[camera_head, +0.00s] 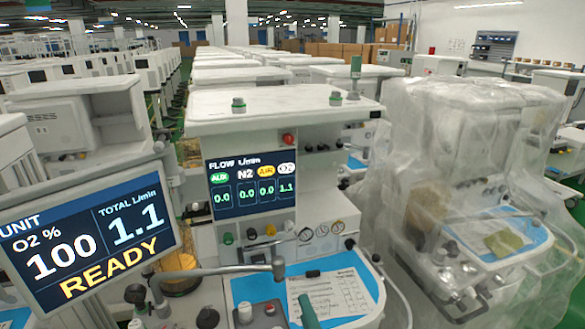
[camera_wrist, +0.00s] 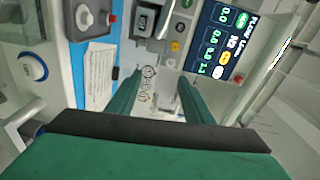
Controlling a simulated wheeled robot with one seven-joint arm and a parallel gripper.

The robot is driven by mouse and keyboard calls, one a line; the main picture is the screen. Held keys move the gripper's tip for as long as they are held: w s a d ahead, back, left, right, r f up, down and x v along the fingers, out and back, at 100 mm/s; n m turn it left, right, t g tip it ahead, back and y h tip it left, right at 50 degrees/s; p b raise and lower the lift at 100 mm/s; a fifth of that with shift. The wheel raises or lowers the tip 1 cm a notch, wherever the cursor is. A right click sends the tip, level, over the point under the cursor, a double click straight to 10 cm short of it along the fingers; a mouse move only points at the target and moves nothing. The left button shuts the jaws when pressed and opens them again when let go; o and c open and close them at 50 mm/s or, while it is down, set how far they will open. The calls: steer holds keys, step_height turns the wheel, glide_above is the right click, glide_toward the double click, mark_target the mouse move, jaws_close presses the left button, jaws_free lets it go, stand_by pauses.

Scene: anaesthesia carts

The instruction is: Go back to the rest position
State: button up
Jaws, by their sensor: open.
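My gripper (camera_wrist: 159,78) shows in the wrist view as two green fingers, spread apart with nothing between them. They point towards the front of the anaesthesia cart (camera_head: 270,108), over its round gauges (camera_wrist: 148,84). The cart's flow display (camera_wrist: 226,42) is at the upper right of that view. In the head view the flow display (camera_head: 250,185) reads 0.0, 0.0, 0.0 and 1.1. A green piece at the head view's bottom edge may be part of my gripper; I cannot tell.
A screen reading READY (camera_head: 88,243) stands at the left. A paper sheet (camera_head: 335,298) lies on the cart's blue worktop (camera_head: 262,290). A plastic-wrapped cart (camera_head: 450,140) stands close on the right. Rows of carts fill the background.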

steer(key=s+f+n+g+h, duration=0.1)
steer(key=s+f+n+h, duration=0.3)
steer(key=s+f, duration=1.05)
steer(key=s+a+n, duration=0.1)
steer(key=s+n, duration=0.4)
steer(key=s, duration=0.5)
steer(key=s+a+n, duration=0.2)
steer(key=s+n, duration=0.3)
steer(key=s, duration=0.6)
steer(key=shift+s+a+r+g+h, duration=0.15)
steer(key=shift+a+r+g+h, duration=0.15)
steer(key=shift+c, duration=0.6)
